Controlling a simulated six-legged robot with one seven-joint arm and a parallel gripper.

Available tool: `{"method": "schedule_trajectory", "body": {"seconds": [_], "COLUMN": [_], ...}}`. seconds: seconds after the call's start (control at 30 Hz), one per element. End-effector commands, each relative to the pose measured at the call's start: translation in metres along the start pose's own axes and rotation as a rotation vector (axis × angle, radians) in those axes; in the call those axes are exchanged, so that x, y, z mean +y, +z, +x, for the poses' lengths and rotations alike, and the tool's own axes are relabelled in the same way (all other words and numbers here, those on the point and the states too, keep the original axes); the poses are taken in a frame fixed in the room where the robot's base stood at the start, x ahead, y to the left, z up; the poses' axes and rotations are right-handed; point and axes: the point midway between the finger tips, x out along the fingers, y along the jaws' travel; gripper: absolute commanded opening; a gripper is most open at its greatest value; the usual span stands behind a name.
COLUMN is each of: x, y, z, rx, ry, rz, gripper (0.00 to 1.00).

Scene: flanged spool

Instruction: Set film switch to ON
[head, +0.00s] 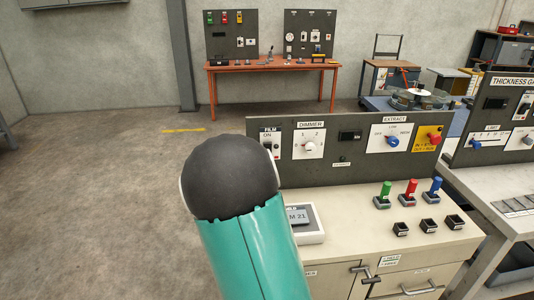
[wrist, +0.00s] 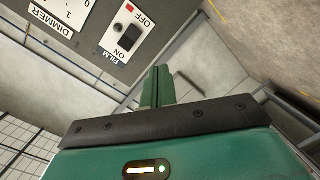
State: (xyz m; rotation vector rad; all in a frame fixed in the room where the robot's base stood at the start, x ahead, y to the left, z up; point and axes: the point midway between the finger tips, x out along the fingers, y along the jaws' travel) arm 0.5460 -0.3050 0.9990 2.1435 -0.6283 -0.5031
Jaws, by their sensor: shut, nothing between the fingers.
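The film switch (wrist: 130,30) is a small dark switch on a white plate marked FILM, with ON and OFF labels and a red spot near OFF. It shows in the wrist view at the upper left, tilted. I cannot tell which way it is set. In the head view the FILM plate (head: 269,135) sits at the left end of the grey upright panel, partly hidden behind my arm. My gripper (wrist: 158,72) shows in the wrist view with its green fingers shut and empty. In the picture the fingertips are below and right of the film plate, apart from it. The head view hides my gripper behind my arm.
The DIMMER knob (head: 309,145) is right of the film plate, with the EXTRACT knob (head: 393,142) and a red-yellow switch (head: 434,138) farther right. Coloured levers (head: 410,188) stand on the bench below. Open floor (head: 100,215) lies left of the bench.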

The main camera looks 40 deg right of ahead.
Motion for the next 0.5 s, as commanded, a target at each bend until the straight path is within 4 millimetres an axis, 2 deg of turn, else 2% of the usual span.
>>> {"method": "schedule_trajectory", "body": {"seconds": [0.03,0.2,0.33,0.5], "x": [0.001,0.014,0.019,0.021], "y": [0.015,0.045,0.054,0.058], "z": [0.008,0.021,0.020,0.018], "rx": [0.011,0.085,0.140,0.176], "ry": [0.055,0.251,0.356,0.418], "rz": [-0.082,-0.356,-0.516,-0.608], "gripper": [0.00,0.00,0.00,0.00]}}
